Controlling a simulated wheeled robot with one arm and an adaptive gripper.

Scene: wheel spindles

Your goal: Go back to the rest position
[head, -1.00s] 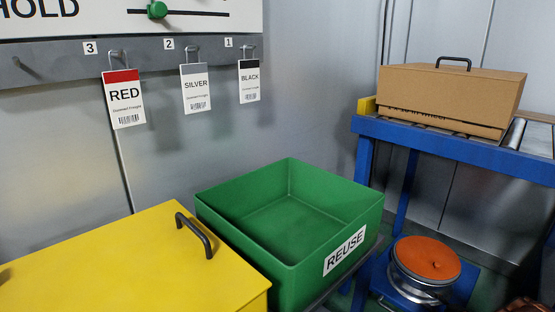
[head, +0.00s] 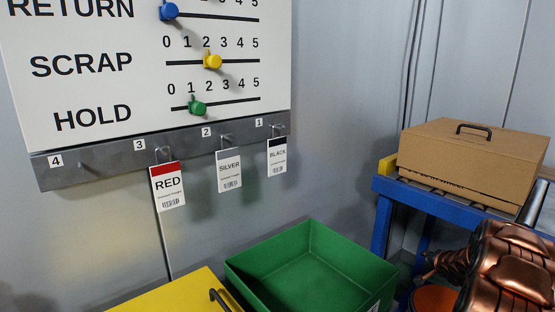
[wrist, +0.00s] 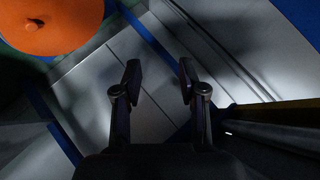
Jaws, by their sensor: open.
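My gripper (wrist: 157,83) is open in the wrist view, its two dark fingers apart with nothing between them. Below the fingers are grey panel surfaces and a blue bar. In the head view my copper-coloured arm shows at the lower right, in front of the blue roller stand. A dark part of the arm's end points left there, but its fingers are too small to make out.
A green bin (head: 313,228) and a yellow lid (head: 176,297) stand in front. A cardboard box (head: 470,160) sits on the blue roller stand (head: 440,203). An orange-topped drum (wrist: 52,25) is near my gripper. RED (head: 168,187), SILVER (head: 229,172) and BLACK (head: 277,158) tags hang on the wall rail.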

